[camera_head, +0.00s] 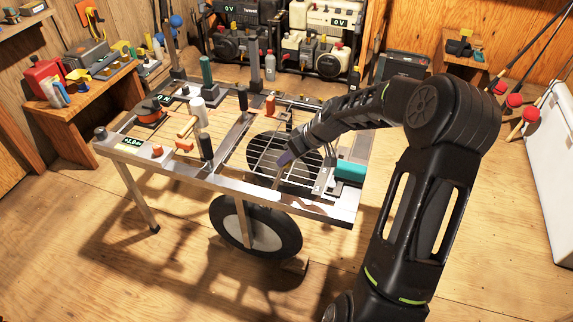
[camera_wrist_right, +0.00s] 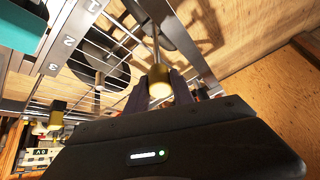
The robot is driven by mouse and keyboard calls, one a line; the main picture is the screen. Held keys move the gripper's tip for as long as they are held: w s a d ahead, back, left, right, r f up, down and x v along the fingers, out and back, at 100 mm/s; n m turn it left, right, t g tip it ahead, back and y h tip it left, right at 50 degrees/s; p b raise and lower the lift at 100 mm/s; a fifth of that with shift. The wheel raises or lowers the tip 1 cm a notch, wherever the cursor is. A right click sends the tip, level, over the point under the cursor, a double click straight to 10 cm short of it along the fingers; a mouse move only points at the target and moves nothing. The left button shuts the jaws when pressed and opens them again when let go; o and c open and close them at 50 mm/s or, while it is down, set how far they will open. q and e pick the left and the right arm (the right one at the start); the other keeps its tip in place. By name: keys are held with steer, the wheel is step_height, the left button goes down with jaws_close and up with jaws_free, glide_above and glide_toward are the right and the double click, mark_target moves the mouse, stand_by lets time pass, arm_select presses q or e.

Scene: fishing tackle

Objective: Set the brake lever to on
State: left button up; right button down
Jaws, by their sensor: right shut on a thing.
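In the wrist view, a thin metal lever with a brass-coloured knob (camera_wrist_right: 159,84) rises between the fingers of my right gripper (camera_wrist_right: 158,92), near the dark wheel. The gripper is shut on this knob. I take it for the brake lever, but no on or off mark is readable. The knob is hidden by the fingers there. My left gripper is not in view.
The metal-framed cart (camera_head: 125,152) carries several upright handles and a wire rack (camera_head: 262,160). A black wheel (camera_head: 226,235) stands below the front rail. A teal block (camera_head: 350,171) sits close to my right arm.

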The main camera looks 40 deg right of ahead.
steer(key=shift+s, duration=0.1)
steer(key=shift+d+f, duration=0.1)
steer(key=c, duration=1.1)
jaws_free()
steer(key=v, duration=0.8)
steer(key=shift+f, duration=0.1)
